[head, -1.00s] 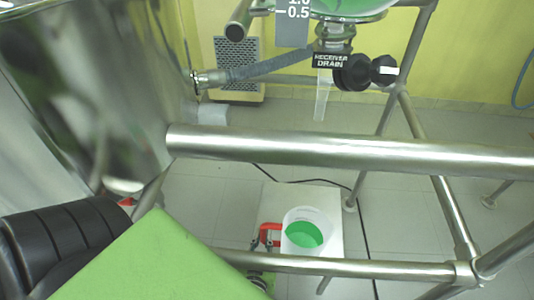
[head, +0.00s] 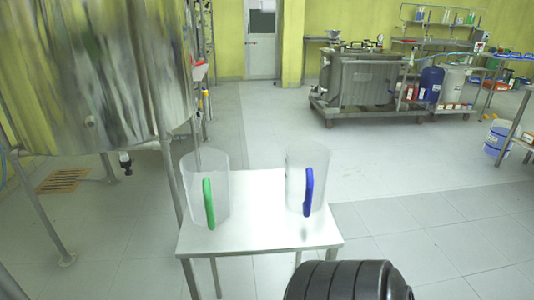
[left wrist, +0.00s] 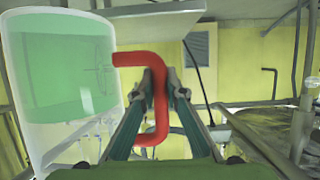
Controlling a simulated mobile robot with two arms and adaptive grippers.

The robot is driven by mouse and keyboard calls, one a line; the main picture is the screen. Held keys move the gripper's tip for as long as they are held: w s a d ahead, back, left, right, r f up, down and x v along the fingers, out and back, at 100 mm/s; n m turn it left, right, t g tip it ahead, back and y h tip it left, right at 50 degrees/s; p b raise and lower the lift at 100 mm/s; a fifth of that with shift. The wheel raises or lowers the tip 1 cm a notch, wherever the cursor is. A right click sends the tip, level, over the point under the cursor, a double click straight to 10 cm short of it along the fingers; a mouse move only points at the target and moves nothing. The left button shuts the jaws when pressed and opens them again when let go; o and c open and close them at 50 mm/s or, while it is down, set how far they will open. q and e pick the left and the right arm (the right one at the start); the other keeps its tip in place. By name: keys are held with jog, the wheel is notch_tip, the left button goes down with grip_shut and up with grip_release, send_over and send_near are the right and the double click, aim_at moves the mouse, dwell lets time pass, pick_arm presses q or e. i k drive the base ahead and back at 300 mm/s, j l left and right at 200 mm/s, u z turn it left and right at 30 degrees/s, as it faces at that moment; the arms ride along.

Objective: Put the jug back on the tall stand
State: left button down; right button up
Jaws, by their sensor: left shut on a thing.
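In the left wrist view, a clear jug (left wrist: 62,75) with green liquid in it is at the left. Its red handle (left wrist: 160,100) lies between the fingers of my left gripper (left wrist: 163,88), which is shut on it. In the head view, a metal-topped stand (head: 258,225) is at the lower middle. A clear jug with a green handle (head: 208,203) is on its left side, and a clear jug with a blue handle (head: 308,190) is on its right side. My left gripper and the held jug are not in the head view. My right gripper is in neither current view.
A large shiny vessel (head: 100,70) on metal legs stands left of the stand. The stand's top is bare between and in front of the two jugs. Open floor (head: 400,180) lies to the right. A steel tank unit (head: 360,82) is farther back.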

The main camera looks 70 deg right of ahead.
aim_at(259, 226)
jog(key=k+l+z, duration=0.15)
jog(key=l, duration=0.25)
jog(key=k+l+z, duration=0.1)
jog(key=l, duration=0.35)
jog(key=k+l+z, duration=0.15)
jog(key=l, duration=0.3)
